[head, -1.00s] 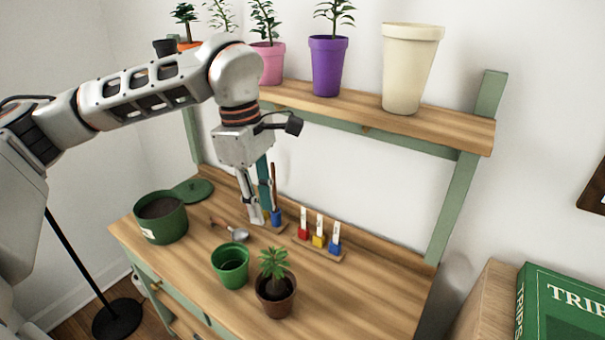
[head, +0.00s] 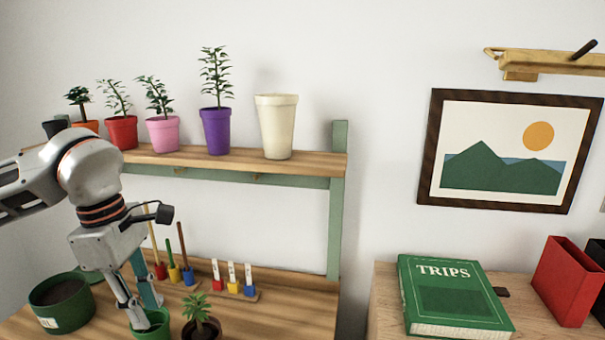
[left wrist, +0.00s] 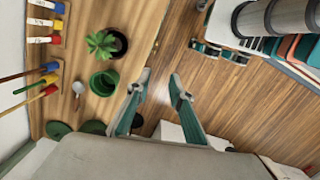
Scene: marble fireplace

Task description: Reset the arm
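My left arm comes in from the left in the head view. Its left gripper (head: 148,315) hangs fingers down and overlaps the small green pot (head: 156,330) in the picture. In the left wrist view, the two fingers of this gripper (left wrist: 160,78) stand apart with nothing between them. Wooden floor shows beyond the fingertips there, and the green pot (left wrist: 103,83) lies to their left, apart from them. My right gripper is in neither view.
The workbench has a potted plant (head: 201,324), a large green pot (head: 62,303), and tool holders at the back. Its upper shelf (head: 225,160) carries several pots above the arm's wrist. A wooden cabinet with a green book (head: 452,295) stands right.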

